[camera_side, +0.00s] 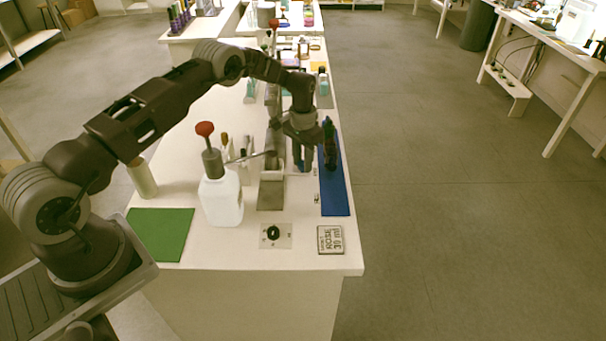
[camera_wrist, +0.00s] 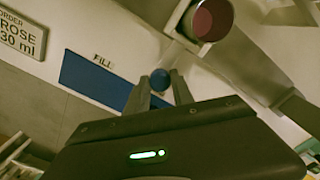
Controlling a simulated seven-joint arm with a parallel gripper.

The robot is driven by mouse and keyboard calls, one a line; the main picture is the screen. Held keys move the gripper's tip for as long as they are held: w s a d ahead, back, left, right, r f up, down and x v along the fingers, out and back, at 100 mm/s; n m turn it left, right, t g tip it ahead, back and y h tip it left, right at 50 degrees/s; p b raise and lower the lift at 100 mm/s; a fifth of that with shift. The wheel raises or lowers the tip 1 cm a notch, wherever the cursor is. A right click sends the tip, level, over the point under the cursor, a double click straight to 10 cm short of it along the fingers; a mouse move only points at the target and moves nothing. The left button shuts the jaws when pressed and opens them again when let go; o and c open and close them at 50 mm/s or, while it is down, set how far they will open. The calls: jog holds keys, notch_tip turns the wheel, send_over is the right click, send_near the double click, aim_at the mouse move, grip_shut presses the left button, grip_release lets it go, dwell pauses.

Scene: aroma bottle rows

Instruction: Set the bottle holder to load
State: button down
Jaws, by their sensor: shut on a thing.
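My gripper (camera_side: 303,168) is low over the right part of the white bench, just left of a blue mat (camera_side: 336,195). In the wrist view, my gripper's fingers (camera_wrist: 159,88) are shut on a round blue knob (camera_wrist: 160,78). The blue mat also shows there (camera_wrist: 95,82), with a label reading FILL (camera_wrist: 103,60) on the bench beside it. In the side view, the fingers mostly hide the knob. The rest of the bottle holder under the gripper is hidden, and I cannot read its setting.
A white jug (camera_side: 222,203) with a red-topped pump stands left of a metal block (camera_side: 271,192). A black dial (camera_side: 273,233), an order sign (camera_side: 330,239) and a green mat (camera_side: 160,235) are at the front. A dark bottle (camera_side: 330,143) stands on the blue mat, close to the gripper.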

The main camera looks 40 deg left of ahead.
jog(key=shift+w+a, duration=0.55)
jog(key=shift+a, duration=0.05)
jog(key=c, duration=1.1)
grip_release()
